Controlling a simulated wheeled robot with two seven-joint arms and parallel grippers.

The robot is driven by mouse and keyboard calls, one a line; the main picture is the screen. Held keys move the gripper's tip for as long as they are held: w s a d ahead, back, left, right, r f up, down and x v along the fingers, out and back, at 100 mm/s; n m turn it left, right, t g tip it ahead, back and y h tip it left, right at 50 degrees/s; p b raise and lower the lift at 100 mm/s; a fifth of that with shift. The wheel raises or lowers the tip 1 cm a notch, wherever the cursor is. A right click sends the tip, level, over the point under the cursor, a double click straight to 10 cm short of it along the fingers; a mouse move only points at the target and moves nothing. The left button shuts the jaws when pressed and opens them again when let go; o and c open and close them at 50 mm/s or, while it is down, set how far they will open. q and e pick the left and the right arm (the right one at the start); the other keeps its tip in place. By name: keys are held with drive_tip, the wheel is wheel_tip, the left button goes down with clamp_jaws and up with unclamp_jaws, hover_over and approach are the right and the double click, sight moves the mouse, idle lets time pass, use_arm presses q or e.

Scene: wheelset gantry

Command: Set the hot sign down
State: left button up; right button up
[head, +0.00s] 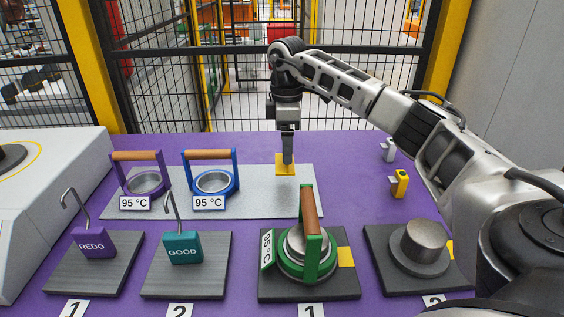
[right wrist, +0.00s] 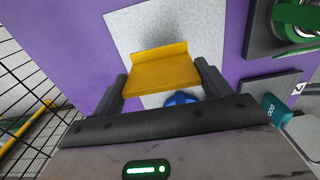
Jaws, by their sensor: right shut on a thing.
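The hot sign is a yellow bent plate (head: 281,166), and it also shows in the right wrist view (right wrist: 163,72). Its face carries no writing that I can read. My right gripper (head: 287,158) points down with its fingers on either side of the sign. In the right wrist view the gripper (right wrist: 162,82) is shut on it. The sign is over the right back part of the light grey mat (head: 262,200); whether it touches the mat I cannot tell. My left gripper is not in view.
Purple (head: 139,176) and blue (head: 211,175) handled rings stand on the mat's left. In front are the REDO block (head: 93,244), GOOD block (head: 183,248), green handled ring (head: 308,240) and metal cylinder (head: 424,240) on dark plates. A small yellow piece (head: 400,184) stands right. Mesh fence lies behind.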

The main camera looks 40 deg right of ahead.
drive_tip(key=shift+f, duration=2.5)
drive_tip(key=shift+f, duration=0.1)
drive_tip(key=o, duration=1)
drive_tip(key=shift+f, duration=0.1)
wheel_tip(320, 180, up, 12)
drive_tip(key=shift+w+r, duration=0.1)
drive_tip(key=shift+r, duration=0.1)
